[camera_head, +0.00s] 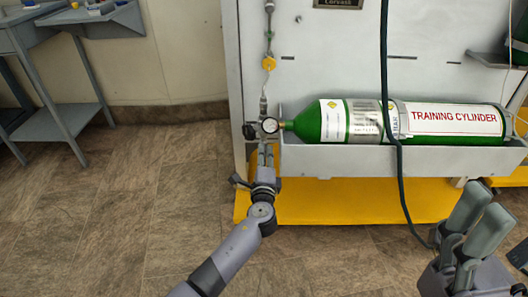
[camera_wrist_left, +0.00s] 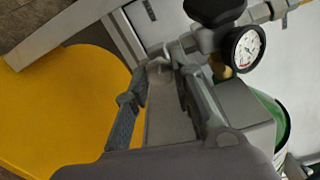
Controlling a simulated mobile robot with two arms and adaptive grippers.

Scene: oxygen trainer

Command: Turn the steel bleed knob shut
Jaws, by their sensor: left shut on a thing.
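My left gripper (camera_head: 266,152) reaches up to the regulator, just below its round gauge (camera_head: 270,126). In the left wrist view, the left gripper's fingers (camera_wrist_left: 172,68) are closed on a small part at their tips, below the black knob (camera_wrist_left: 212,10) and left of the gauge (camera_wrist_left: 246,48). That part is the steel bleed knob, mostly hidden by the fingers; its turn angle cannot be read. My right gripper (camera_head: 484,208) is at the lower right, empty, with its two fingers apart.
The green training cylinder (camera_head: 335,121) lies in a grey cradle (camera_head: 400,160) right of the regulator. A dark hose (camera_head: 384,70) hangs in front of it. A yellow base (camera_head: 330,205) is below. A grey side table (camera_head: 45,85) stands far left, with open floor between.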

